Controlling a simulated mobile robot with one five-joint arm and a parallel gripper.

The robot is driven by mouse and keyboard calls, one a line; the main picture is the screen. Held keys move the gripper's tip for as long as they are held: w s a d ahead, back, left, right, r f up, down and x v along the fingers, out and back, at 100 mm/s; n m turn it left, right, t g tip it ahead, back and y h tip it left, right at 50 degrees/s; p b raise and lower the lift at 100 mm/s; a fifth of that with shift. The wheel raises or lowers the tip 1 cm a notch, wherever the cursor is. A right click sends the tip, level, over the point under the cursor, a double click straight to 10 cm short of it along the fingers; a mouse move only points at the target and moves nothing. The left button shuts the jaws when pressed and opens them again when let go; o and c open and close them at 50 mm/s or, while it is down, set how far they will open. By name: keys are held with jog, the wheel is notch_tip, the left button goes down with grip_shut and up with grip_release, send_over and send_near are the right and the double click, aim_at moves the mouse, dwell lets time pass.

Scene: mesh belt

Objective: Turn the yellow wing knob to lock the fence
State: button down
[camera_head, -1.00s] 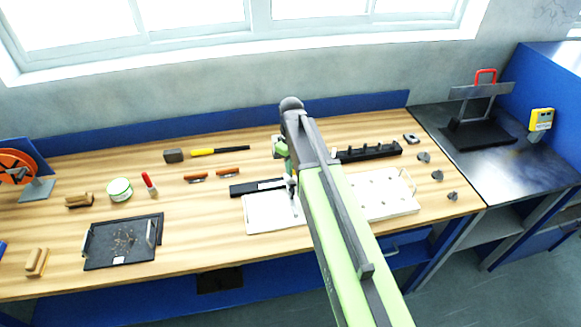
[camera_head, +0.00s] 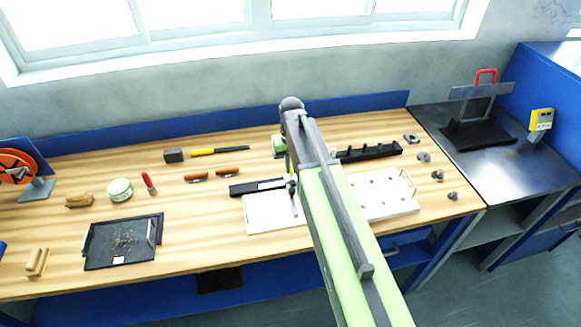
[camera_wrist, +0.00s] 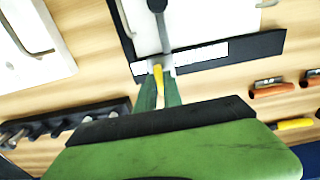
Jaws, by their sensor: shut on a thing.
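The yellow wing knob (camera_wrist: 158,79) stands between the green fingers of my gripper (camera_wrist: 159,92) in the wrist view. My gripper is shut on it, and the fingers hide part of its sides. The knob is at the black rail with a pale scale strip (camera_wrist: 200,56). The grey fence bar (camera_wrist: 163,32) runs from the knob across a white board (camera_wrist: 215,20). In the head view my gripper (camera_head: 290,180) points down at the rail (camera_head: 256,187), beside the white board (camera_head: 268,215). My own arm partly covers this spot.
A white plate with holes and a handle (camera_head: 385,196) lies right of my arm. A black rack (camera_head: 370,152) stands behind it. Two orange-handled tools (camera_head: 234,172) and a yellow-handled hammer (camera_head: 203,152) lie to the left. A black tray (camera_head: 122,250) sits farther left.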

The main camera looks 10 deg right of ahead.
jog(key=shift+s, duration=0.1)
dwell(0.4)
jog(key=c, duration=1.5)
grip_release()
notch_tip(320, 180, up, 17)
jog(key=p, duration=1.7)
jog(key=shift+r, duration=0.2)
jog(key=shift+f, duration=0.1)
